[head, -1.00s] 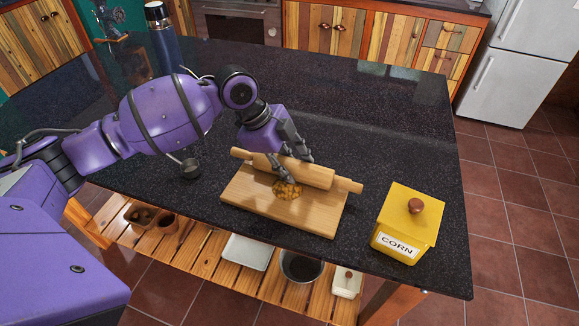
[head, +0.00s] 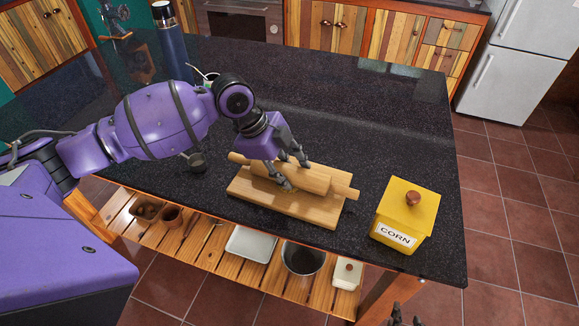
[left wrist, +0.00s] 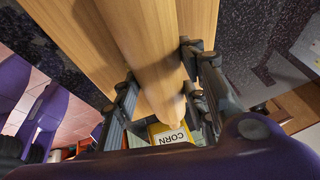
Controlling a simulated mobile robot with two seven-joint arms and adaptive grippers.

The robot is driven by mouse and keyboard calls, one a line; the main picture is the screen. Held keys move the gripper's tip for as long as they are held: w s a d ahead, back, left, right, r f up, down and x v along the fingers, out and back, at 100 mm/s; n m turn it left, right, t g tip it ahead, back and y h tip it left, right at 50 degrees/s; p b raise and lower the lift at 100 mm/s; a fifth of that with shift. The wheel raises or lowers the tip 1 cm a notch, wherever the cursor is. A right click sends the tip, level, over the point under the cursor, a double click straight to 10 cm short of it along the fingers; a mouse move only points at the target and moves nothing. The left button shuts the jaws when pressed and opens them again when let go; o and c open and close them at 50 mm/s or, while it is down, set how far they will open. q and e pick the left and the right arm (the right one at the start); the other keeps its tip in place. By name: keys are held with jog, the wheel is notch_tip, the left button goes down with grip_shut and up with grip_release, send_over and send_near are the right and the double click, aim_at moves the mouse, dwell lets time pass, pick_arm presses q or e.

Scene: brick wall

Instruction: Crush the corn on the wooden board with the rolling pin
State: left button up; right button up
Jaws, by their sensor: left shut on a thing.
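The rolling pin (head: 317,179) lies crosswise over the wooden board (head: 290,207) on the dark counter. My left gripper (head: 296,174) is shut on the rolling pin, with fingers on both sides of its barrel. In the left wrist view the pin (left wrist: 150,50) runs between the fingers, with the board (left wrist: 203,18) beneath. The corn is not visible; the pin and fingers cover the spot where it lay. Dark fingers of my right gripper (head: 398,317) show at the bottom edge, well away from the board; their opening is unclear.
A yellow box labelled CORN (head: 408,212) with a brown knob stands right of the board, near the counter's front edge. A blue flask (head: 170,40) and a small cup (head: 210,78) stand at the back left. The counter behind the board is clear.

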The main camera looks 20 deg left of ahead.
pick_arm(q)
jog(key=shift+s+f, duration=0.15)
jog(key=shift+f, duration=0.1)
jog(key=shift+r, duration=1.4)
jog(key=shift+w+r, duration=0.2)
jog(key=shift+r, duration=2.65)
